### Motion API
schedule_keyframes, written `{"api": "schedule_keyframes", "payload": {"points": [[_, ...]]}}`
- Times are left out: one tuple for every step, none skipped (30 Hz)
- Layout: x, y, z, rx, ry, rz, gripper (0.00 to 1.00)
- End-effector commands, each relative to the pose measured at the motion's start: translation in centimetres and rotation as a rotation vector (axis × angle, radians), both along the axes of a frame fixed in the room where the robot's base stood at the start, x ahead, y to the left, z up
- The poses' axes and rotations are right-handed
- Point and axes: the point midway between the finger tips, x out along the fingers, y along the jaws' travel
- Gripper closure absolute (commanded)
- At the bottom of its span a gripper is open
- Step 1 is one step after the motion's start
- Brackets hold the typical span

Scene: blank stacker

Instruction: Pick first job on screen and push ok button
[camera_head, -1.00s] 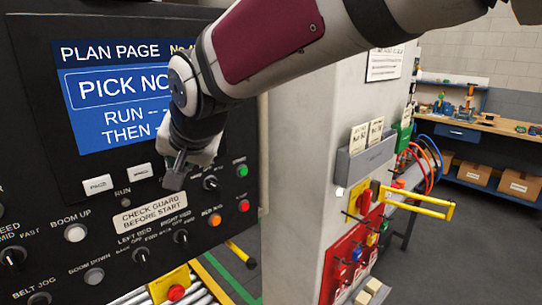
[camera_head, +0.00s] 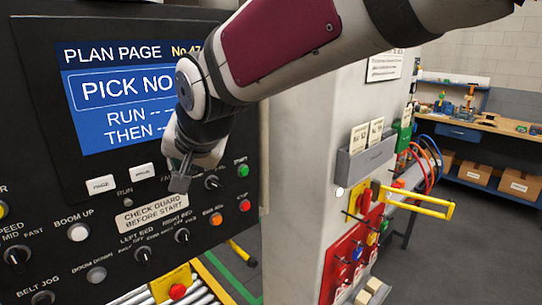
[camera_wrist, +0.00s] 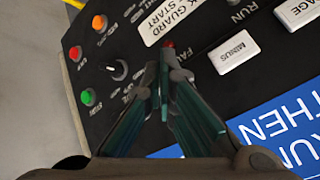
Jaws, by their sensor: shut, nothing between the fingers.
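The blue screen (camera_head: 122,135) on the black control panel reads PLAN PAGE, PICK NO, RUN and THEN; my arm covers its right part. Two white push buttons sit below it: the PAGE button (camera_head: 100,185) and the MINUS button (camera_head: 143,173). In the wrist view the MINUS button (camera_wrist: 234,52) is right of my fingertips and the PAGE button (camera_wrist: 298,12) is at the top right corner. My gripper (camera_head: 180,182) is shut and empty, in front of the panel right of the MINUS button. Its closed tips (camera_wrist: 166,55) appear near the small red FAULT lamp (camera_wrist: 169,46). I see no button marked OK.
Below are a white CHECK GUARD BEFORE START plate (camera_head: 152,213), a rotary knob (camera_head: 211,182), a green button (camera_head: 243,171), a red button (camera_head: 244,205) and an orange button (camera_head: 216,219). A pale pillar (camera_head: 298,180) stands to the right.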

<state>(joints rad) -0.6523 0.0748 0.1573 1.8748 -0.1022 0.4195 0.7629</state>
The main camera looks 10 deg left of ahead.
Motion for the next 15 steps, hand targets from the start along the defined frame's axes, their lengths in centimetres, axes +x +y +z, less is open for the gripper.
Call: {"api": "schedule_keyframes", "payload": {"points": [[-0.1,-0.1,0.0,0.000,0.000,0.000,1.00],[-0.1,-0.1,0.0,0.000,0.000,0.000,1.00],[-0.1,-0.1,0.0,0.000,0.000,0.000,1.00],[-0.1,-0.1,0.0,0.000,0.000,0.000,1.00],[-0.1,-0.1,0.0,0.000,0.000,0.000,1.00],[-0.1,-0.1,0.0,-0.001,0.000,0.001,1.00],[-0.1,-0.1,0.0,-0.001,0.000,0.001,1.00],[-0.1,-0.1,0.0,-0.001,0.000,0.001,1.00],[-0.1,-0.1,0.0,-0.001,0.000,0.001,1.00],[-0.1,-0.1,0.0,-0.001,0.000,0.001,1.00],[-0.2,-0.2,0.0,-0.001,0.000,0.001,1.00],[-0.4,-0.4,0.0,-0.001,0.000,0.001,1.00],[-0.5,-0.6,0.0,0.000,-0.001,0.000,1.00],[-0.7,-0.8,0.1,0.001,-0.001,0.001,1.00],[-1.0,-1.1,0.1,0.001,-0.001,0.001,1.00]]}}
